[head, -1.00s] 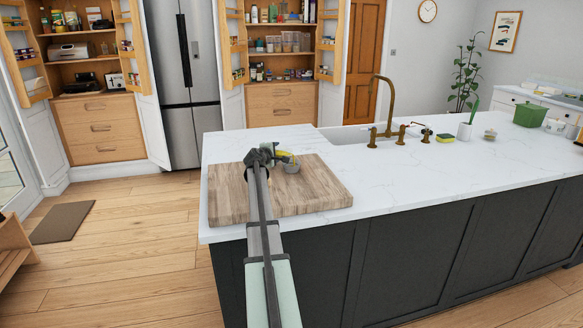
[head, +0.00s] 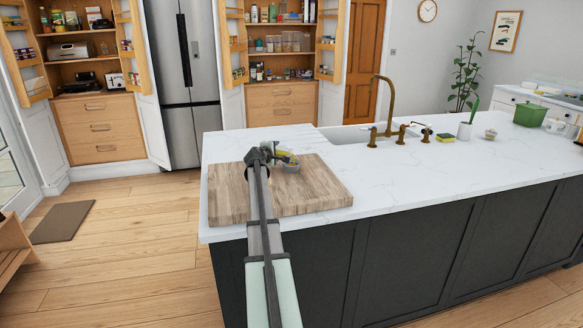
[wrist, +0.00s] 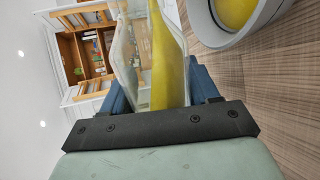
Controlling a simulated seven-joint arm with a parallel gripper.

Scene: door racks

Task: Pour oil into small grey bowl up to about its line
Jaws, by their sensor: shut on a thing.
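My gripper (head: 263,155) is above the wooden board, shut on a clear container of yellow oil (wrist: 167,65). In the wrist view the container sits between the blue fingers of my gripper (wrist: 158,88), with the oil lying along one side, so it looks tilted. The small grey bowl (head: 292,169) stands on the board just right of the gripper, close to the container. It also shows in the wrist view (wrist: 212,38), cut off by the top edge, with yellow oil inside. I cannot make out its line or whether a stream is falling.
The wooden board (head: 325,192) lies on the white island top (head: 420,180). A sink with a brass tap (head: 376,110), a sponge (head: 446,138), a small lidded dish (head: 490,133) and a green pot (head: 529,116) are farther right. The counter between is clear.

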